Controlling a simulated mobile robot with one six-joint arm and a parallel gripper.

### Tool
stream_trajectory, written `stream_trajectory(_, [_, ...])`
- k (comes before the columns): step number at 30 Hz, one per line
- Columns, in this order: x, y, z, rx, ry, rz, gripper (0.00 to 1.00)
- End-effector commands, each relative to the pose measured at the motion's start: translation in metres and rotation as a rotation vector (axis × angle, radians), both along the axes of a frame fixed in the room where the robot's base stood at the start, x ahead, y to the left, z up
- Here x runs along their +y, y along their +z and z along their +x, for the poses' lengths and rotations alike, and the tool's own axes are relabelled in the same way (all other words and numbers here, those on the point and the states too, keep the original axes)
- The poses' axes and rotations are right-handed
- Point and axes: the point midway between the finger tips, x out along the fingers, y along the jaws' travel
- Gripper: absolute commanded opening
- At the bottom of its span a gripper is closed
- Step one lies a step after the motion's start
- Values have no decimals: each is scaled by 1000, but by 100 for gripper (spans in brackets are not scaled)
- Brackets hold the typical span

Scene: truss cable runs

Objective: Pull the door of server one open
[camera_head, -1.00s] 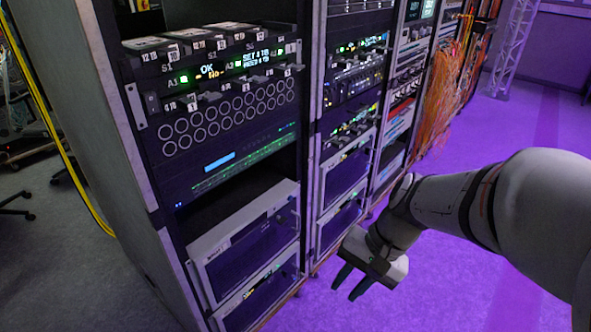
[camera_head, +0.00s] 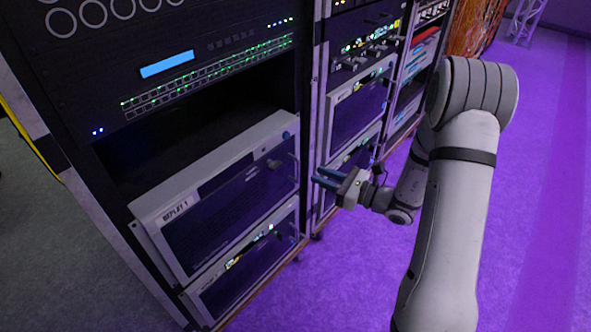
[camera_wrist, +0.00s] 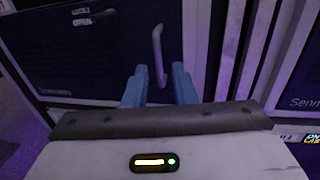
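Server one (camera_head: 225,190) is a white-framed unit low in the near rack, with a label at its left and a dark front door (camera_head: 230,205). A small light handle (camera_head: 292,165) stands out at the door's right side. My gripper (camera_head: 322,179) is just right of the handle, fingers pointing left towards it. In the wrist view, the handle (camera_wrist: 158,55) is a pale upright bar ahead, between the lines of the two blue fingers (camera_wrist: 160,88). The fingers are apart with nothing between them. The door looks shut.
A second similar unit (camera_head: 245,265) sits directly below server one. A neighbouring rack (camera_head: 360,100) with more units stands close behind my gripper. A rack post (camera_head: 314,120) runs beside the door. The purple-lit floor (camera_head: 345,280) in front is clear.

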Motion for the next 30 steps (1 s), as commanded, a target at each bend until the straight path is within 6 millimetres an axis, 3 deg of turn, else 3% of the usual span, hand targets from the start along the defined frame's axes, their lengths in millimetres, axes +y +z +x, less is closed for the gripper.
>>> stream_trajectory(9, [51, 0, 20, -4, 21, -2, 24])
stream_trajectory(15, [72, 0, 29, -3, 24, -3, 24])
stream_trajectory(25, [76, 2, 31, -2, 23, -3, 24])
stream_trajectory(30, [76, 2, 31, -2, 24, -3, 10])
